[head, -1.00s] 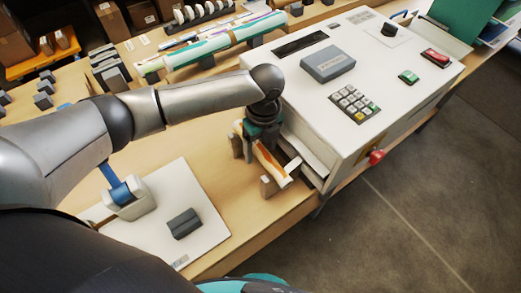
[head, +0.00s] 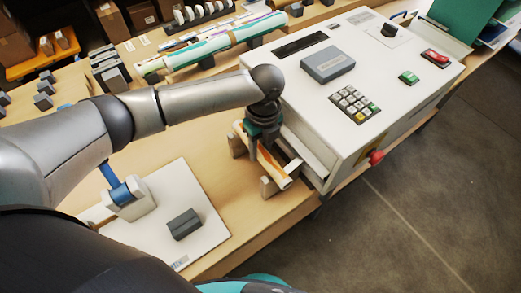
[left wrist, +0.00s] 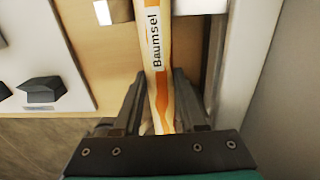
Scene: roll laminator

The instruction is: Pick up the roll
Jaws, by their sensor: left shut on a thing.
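The roll (head: 274,167) is orange and white and lies beside the laminator's left side, on small grey-brown supports. In the left wrist view the roll (left wrist: 157,60) shows the label "Baumsel" and runs between my fingers. My left gripper (head: 259,150) reaches down over the roll from above. In the left wrist view its two fingers (left wrist: 160,105) stand on either side of the roll, shut on it. The fingertips are partly hidden by the roll. My right gripper is not in view.
The white laminator (head: 340,90), with keypad and buttons, stands close to the right of the roll. A white board (head: 160,235) with a dark grey block (head: 184,224) lies at the left front. Other rolls (head: 215,45) lie at the back. Bare table lies left of the roll.

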